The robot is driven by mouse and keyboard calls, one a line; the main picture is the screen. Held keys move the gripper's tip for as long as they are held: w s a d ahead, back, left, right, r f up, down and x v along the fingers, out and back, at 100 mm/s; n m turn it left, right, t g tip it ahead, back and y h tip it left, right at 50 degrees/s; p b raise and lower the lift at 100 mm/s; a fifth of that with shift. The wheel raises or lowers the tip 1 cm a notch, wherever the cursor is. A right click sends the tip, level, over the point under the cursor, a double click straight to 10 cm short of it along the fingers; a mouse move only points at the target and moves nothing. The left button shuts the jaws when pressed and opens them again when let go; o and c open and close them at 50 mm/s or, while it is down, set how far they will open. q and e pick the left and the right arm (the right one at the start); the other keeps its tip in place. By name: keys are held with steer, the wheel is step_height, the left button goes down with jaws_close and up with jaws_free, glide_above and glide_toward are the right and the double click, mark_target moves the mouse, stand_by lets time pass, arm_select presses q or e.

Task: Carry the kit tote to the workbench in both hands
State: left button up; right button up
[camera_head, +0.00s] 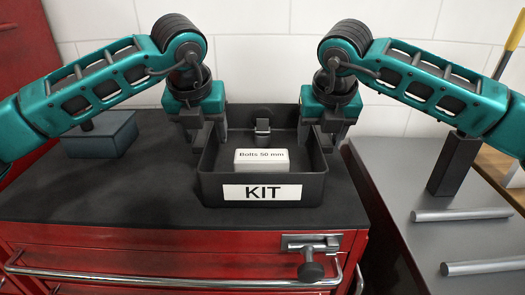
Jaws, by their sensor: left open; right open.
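The kit tote (311,188) is a dark open bin with a white KIT label on its front wall. It stands on the black top of a red tool cabinet (95,190). A white box labelled Bolts 50 mm (262,162) lies inside it, with a small metallic item (262,128) behind. My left gripper (208,140) is open at the tote's left side wall, and my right gripper (332,138) is open at its right side wall. Both point down at the walls. I cannot tell whether the fingers touch them.
A blue-grey box (100,136) sits at the left on the cabinet top. A grey surface (400,195) at the right holds two metal bars (463,214) and a dark upright block (455,165). A white tiled wall (270,60) stands behind. The cabinet top in front of the tote is narrow.

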arm_select(q)
jaws_close()
arm_select(e)
jaws_close()
arm_select(q)
steer(key=shift+r, duration=0.15)
arm_select(e)
steer(key=shift+r, duration=0.1)
stand_by(0.9)
